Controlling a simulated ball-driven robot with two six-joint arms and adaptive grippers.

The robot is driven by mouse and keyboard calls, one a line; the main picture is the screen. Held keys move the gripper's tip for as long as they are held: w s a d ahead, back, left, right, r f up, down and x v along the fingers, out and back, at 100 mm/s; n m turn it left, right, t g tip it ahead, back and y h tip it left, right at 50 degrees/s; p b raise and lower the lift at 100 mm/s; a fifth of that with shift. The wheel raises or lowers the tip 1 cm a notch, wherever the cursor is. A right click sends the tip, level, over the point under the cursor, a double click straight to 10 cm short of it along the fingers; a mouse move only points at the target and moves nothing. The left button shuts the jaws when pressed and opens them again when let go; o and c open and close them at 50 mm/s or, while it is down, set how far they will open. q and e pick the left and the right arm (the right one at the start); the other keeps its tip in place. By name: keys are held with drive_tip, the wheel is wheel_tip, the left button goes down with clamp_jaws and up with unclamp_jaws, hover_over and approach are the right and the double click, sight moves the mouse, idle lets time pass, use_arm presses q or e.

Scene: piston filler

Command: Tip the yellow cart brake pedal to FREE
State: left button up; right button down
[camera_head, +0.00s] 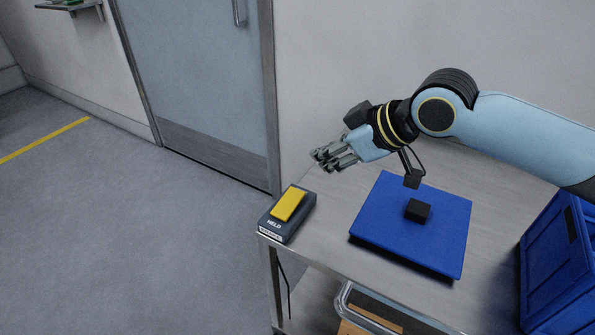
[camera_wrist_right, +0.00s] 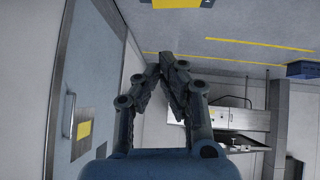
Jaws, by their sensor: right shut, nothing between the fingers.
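The yellow brake pedal (camera_head: 289,204) sits on a dark grey box (camera_head: 276,230) at the left corner of the metal cart top. The box face below the pedal reads HELD, with a small white label strip under it. My right gripper (camera_head: 319,157) is above and a little to the right of the pedal in the head view, apart from it, pointing left. Its fingers are shut and empty. In the wrist view the closed fingertips of this gripper (camera_wrist_right: 168,59) meet in the middle. My left gripper is not in view.
A blue mat (camera_head: 385,222) with a small black block (camera_head: 417,211) lies on the cart top (camera_head: 335,196). A blue crate (camera_head: 556,262) stands at the right. A door (camera_head: 195,85) is behind. Open floor lies left of the cart.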

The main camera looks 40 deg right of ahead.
drive_tip(key=b, duration=0.2)
hover_over(297, 195)
drive_tip(key=f, duration=0.7)
drive_tip(key=shift+a+f, duration=0.2)
drive_tip(key=shift+a, duration=0.1)
drive_tip(key=shift+s+d+f, duration=0.1)
drive_tip(key=shift+d+f, duration=0.1)
drive_tip(key=shift+f, duration=1.05)
drive_tip(key=shift+d+f, duration=0.1)
drive_tip(key=shift+f, duration=0.4)
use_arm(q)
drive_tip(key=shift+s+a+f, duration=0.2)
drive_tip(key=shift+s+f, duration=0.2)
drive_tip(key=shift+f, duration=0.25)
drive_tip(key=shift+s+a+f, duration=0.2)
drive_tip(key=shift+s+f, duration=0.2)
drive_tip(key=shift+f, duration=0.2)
